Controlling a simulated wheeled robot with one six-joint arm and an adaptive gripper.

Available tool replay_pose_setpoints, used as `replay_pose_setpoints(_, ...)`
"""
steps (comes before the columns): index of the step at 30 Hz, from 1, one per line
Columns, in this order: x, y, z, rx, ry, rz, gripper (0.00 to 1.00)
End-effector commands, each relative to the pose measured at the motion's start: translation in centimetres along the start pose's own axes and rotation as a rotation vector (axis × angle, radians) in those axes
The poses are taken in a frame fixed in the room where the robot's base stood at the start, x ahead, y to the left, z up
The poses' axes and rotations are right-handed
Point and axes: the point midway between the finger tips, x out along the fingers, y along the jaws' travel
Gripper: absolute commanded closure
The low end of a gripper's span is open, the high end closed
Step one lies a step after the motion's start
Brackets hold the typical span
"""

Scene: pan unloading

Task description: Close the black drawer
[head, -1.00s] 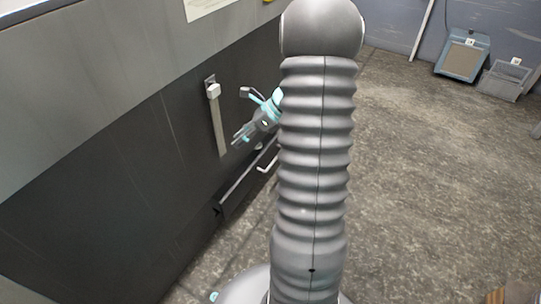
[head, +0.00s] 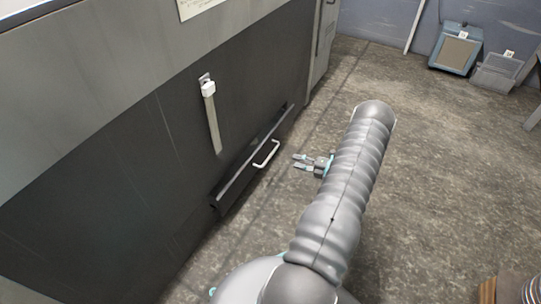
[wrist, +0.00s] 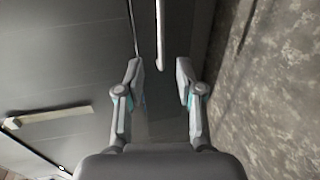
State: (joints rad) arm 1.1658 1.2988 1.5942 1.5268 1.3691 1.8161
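The black drawer (head: 232,186) is low in the dark cabinet front and stands out a little, with a dark gap along its top. Its pale bar handle (head: 267,153) is on the drawer's front. My gripper (head: 297,162) is to the right of the handle, apart from it, with its fingers pointing towards the drawer. In the wrist view, my gripper (wrist: 160,72) is open with nothing between its fingers. A pale bar (wrist: 159,36), which looks like the drawer handle, runs ahead of the gap between the fingertips.
A long pale lever (head: 211,115) is on the cabinet front (head: 120,150) above the drawer. A blue-framed bin (head: 456,50) and a grey bin (head: 497,72) stand at the far wall.

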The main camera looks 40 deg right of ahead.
Motion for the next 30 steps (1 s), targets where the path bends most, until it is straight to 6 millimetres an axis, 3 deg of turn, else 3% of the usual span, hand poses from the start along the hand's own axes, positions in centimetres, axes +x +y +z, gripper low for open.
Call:
replay_pose_setpoints(7, 2.3, -0.3, 0.0, 0.01, -0.003, 0.003, 0.63)
replay_pose_setpoints(21, 10.8, -0.3, 0.0, 0.007, -0.002, 0.002, 0.63)
replay_pose_setpoints(30, 13.5, -0.2, 0.1, 0.008, -0.004, 0.002, 0.63)
